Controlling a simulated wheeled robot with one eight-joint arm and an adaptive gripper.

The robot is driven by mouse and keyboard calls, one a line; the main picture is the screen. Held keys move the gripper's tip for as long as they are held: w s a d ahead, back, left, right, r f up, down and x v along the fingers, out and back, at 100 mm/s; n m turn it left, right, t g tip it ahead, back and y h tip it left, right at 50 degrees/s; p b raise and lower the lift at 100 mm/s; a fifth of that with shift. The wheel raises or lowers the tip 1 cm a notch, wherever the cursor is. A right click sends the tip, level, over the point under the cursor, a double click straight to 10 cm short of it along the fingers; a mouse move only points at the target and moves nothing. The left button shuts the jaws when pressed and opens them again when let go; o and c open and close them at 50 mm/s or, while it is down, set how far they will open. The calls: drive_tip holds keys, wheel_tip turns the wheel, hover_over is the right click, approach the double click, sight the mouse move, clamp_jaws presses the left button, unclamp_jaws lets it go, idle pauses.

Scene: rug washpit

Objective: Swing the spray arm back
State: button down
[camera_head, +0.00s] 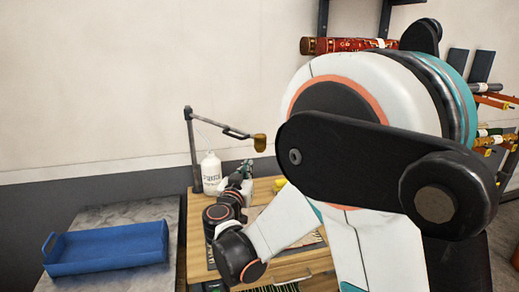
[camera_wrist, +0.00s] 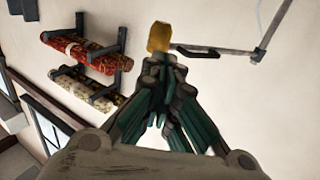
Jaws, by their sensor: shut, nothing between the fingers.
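The spray arm (camera_head: 235,132) is a dark jointed bar on an upright post (camera_head: 193,150) at the back of the wooden bench. It reaches to the right and ends in a brass-coloured head (camera_head: 260,143). In the wrist view the brass head (camera_wrist: 159,37) shows just beyond my fingertips, with the thin bar running right from it. My gripper (camera_head: 247,166) is below the head, partly hidden by my own arm. In the wrist view my gripper (camera_wrist: 166,62) has its fingers together and empty. I cannot tell whether the fingertips touch the head.
A white bottle (camera_head: 211,173) stands beside the post. A blue tray (camera_head: 108,248) lies on the grey slab (camera_head: 120,213) at left. Rolled rugs (camera_head: 345,45) sit on wall brackets, and also show in the wrist view (camera_wrist: 80,50). My arm hides much of the wooden bench (camera_head: 285,268).

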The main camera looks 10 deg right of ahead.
sight(260, 147)
drive_tip(key=x, duration=1.4)
drive_tip(key=shift+b, duration=0.35)
drive_tip(key=shift+d, duration=0.1)
